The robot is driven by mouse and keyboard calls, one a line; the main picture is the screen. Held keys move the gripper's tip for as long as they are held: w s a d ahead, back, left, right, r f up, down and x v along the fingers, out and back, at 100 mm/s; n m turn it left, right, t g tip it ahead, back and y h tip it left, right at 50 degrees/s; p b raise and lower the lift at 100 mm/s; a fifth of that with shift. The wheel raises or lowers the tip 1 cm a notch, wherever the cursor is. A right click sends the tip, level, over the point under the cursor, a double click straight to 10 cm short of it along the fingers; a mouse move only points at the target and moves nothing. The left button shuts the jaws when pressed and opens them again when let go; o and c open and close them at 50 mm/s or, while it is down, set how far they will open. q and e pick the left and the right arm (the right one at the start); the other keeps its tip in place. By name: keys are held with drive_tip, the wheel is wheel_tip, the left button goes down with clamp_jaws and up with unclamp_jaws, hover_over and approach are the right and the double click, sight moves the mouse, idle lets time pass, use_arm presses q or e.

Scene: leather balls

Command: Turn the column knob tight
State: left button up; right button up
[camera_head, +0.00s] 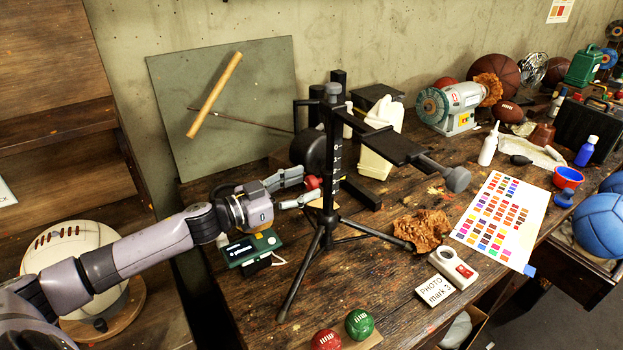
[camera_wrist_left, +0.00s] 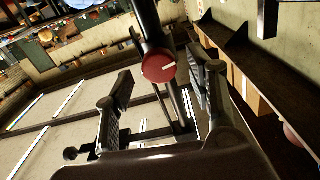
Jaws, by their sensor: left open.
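The column knob (camera_head: 312,183) is a small red knob on the black upright column (camera_head: 333,150) of a tripod stand. In the left wrist view the knob (camera_wrist_left: 159,66) is round and dark red with a white line on its face. My left gripper (camera_head: 303,188) comes in from the left with its fingers on both sides of the knob. In the left wrist view the gripper (camera_wrist_left: 160,82) is open, with the knob between the fingertips and a visible gap at each side. My right gripper is in neither view.
The tripod's legs (camera_head: 297,275) spread over the wooden table. A green device (camera_head: 250,248) sits below my left gripper. Red (camera_head: 326,340) and green (camera_head: 359,323) balls lie at the front.

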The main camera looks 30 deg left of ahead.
use_arm(q)
drive_tip(key=shift+p+x, duration=0.4)
drive_tip(key=shift+x, duration=1.05)
drive_tip(key=shift+c, duration=0.2)
drive_tip(key=c, duration=1.1)
drive_tip(key=shift+c, duration=0.2)
